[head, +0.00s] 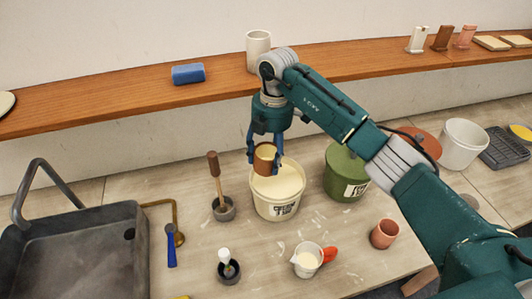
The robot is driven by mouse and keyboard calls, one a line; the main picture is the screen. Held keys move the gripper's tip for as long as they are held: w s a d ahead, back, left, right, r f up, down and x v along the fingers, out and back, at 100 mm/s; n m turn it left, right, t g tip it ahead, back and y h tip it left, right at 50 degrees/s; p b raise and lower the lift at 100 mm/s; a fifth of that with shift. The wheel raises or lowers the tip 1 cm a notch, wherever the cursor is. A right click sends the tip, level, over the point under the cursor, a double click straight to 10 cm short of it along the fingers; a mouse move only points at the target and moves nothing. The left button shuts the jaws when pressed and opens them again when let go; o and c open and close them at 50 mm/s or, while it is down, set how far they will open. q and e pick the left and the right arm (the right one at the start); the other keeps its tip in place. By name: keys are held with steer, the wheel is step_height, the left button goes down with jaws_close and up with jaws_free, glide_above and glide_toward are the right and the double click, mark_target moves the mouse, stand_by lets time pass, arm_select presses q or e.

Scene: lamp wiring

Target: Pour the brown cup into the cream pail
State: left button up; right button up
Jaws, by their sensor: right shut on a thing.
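The brown cup (264,160) is held between the blue fingers of my right gripper (266,158). The gripper is shut on it. The cup is close to upright, with a pale rim or inside showing at its top. It is over the back left part of the cream pail (279,207), which stands on the table and shows a pale cream surface at its top. The cup hides part of the pail's opening. I cannot tell what is in the cup or how high it is above the pail. My left gripper is not in view.
A green pail (341,176) stands right of the cream pail. A mallet in a grey pot (223,209), a brush pot (228,271), a white jug (307,260) and a pink cup (384,233) stand around it. A grey sink (75,262) is at left, a wooden shelf (120,96) behind.

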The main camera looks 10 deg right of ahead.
steer(key=shift+f, duration=0.1)
steer(key=shift+s+d+r, duration=0.1)
steer(key=shift+r, duration=1.45)
